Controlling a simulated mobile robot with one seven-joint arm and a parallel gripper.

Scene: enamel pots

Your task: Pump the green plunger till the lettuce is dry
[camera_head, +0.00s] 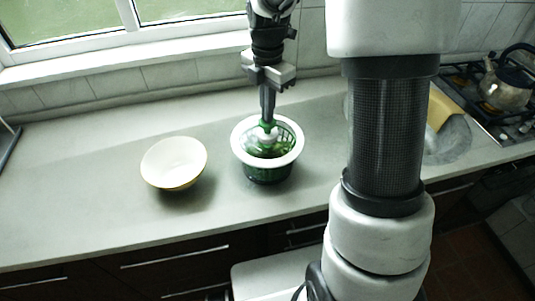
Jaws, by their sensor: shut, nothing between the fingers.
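The salad spinner (267,165) stands upright on the counter, a green basket body with a white rim. The green plunger (268,126) shows at its middle, above a pale hub. Green lettuce (262,149) seems to show inside, but it is small and partly hidden by the hub and rim. My gripper (268,116) points straight down over the spinner with its fingers shut and nothing between them. Its fingertips are at the top of the plunger; I cannot tell whether they touch it.
A cream bowl (174,162) sits left of the spinner. A kettle (507,82) stands on the stove (470,85) at the far right. The window and tiled wall are behind. The counter (80,190) is clear at the left. My arm column hides part of the counter right of the spinner.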

